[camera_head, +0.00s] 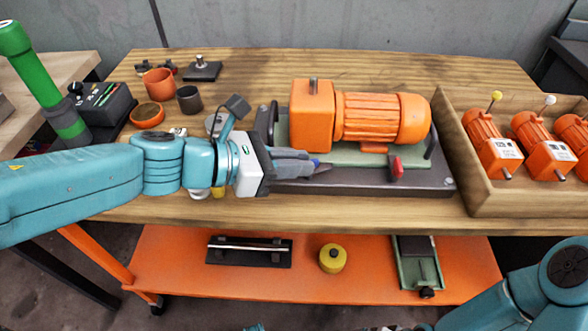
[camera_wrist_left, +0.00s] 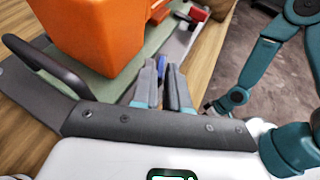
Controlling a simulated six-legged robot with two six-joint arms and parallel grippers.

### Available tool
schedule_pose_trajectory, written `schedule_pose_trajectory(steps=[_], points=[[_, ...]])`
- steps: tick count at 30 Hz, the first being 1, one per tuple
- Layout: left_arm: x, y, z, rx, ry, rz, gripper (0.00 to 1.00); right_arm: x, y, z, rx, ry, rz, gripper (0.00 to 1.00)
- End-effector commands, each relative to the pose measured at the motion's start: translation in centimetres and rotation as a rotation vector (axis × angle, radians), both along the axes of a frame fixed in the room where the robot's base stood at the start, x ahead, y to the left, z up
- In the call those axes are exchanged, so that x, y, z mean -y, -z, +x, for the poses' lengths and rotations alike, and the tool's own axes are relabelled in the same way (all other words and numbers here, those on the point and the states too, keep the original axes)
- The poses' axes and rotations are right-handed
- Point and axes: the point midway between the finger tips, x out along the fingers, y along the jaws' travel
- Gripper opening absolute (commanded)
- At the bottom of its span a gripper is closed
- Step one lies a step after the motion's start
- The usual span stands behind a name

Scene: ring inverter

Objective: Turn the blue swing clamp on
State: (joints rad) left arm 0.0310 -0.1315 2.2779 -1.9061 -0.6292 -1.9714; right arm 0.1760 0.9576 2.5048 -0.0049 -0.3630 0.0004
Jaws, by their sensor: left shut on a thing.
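The blue swing clamp (camera_head: 317,163) is at the front edge of the dark fixture plate (camera_head: 350,186), mostly hidden by my fingers. My left gripper (camera_head: 318,168) reaches in from the left, low over the plate's front, and is shut on the clamp. In the left wrist view, a bit of blue clamp (camera_wrist_left: 161,66) shows between the fingers of my left gripper (camera_wrist_left: 165,82). The clamp's exact angle cannot be told. A red clamp (camera_head: 396,167) stands to its right. An orange motor (camera_head: 370,117) sits on the fixture's green bed behind.
A wooden crate (camera_head: 520,203) with several orange motors stands right of the fixture. Dark handles rise at both fixture ends. Cups and small parts lie at the back left. An orange shelf (camera_head: 300,279) lies below the bench (camera_head: 390,215).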

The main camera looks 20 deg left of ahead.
Motion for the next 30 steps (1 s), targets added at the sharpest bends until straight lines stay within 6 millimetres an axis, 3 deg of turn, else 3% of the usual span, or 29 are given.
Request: schedule_pose_trajectory(steps=[3, 12, 30], points=[[0.5, 0.3, -0.4, 0.004, -0.104, -0.002, 0.0, 0.0, 1.5, 0.0, 0.0, 0.0, 0.0, 1.0], [0.8, 0.1, -0.6, -0.001, -0.299, -0.002, 0.0, 0.0, 2.7, 0.0, 0.0, 0.0, 0.0, 1.0], [0.9, 0.0, -0.6, -0.002, -0.377, 0.0, 0.0, 0.0, 3.0, 0.0, 0.0, 0.0, 0.0, 1.0]])
